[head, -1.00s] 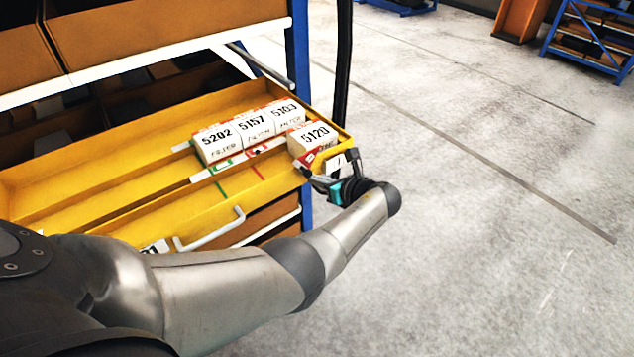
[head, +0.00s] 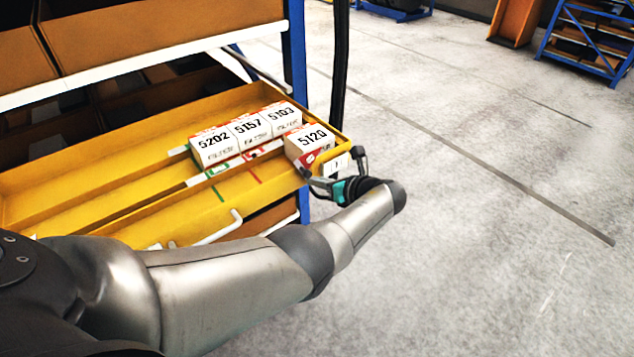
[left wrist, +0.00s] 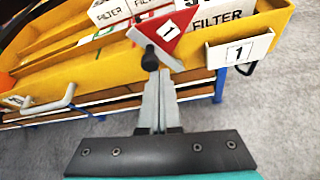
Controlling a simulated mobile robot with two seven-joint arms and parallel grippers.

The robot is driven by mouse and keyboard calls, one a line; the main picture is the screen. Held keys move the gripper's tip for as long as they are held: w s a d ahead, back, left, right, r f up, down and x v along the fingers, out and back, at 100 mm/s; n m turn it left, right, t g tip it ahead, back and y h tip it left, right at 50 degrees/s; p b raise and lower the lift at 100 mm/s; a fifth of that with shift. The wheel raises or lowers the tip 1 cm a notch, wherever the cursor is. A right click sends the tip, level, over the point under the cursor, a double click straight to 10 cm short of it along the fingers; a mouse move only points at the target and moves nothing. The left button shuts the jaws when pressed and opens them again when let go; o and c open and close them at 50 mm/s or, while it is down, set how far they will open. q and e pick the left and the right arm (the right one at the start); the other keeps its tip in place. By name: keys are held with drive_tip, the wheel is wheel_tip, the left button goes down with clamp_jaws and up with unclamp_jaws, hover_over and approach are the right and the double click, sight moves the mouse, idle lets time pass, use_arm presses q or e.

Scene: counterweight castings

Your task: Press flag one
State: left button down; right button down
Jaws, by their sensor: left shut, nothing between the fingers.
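Flag one, a red triangle with a white square marked 1 (left wrist: 170,27), is at the front right corner of the yellow tray (left wrist: 275,18). In the head view the red flag (head: 311,158) shows small, below the box marked 5120 (head: 311,140). My left gripper (head: 308,173) is shut and empty at the tray's front edge. In the left wrist view its dark fingertip (left wrist: 150,62) lies just below the flag's lower edge; I cannot tell whether they touch. A white plate marked 1 (left wrist: 239,52) is on the tray's front, right of the flag. My right gripper is not in view.
Boxes marked 5202 (head: 213,146), 5157 (head: 250,131) and 5103 (head: 282,118) stand in a row in the tray. A white handle (head: 218,229) sticks out in front. A blue post (head: 297,60) stands behind. The floor to the right is clear.

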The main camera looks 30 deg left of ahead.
use_arm(q)
drive_tip(key=shift+w+d+r+m+g+y+b, duration=0.15)
drive_tip(key=shift+w+m+g+y+b, duration=0.25)
drive_tip(key=shift+b, duration=0.45)
idle(1.3)
drive_tip(key=shift+r, duration=0.1)
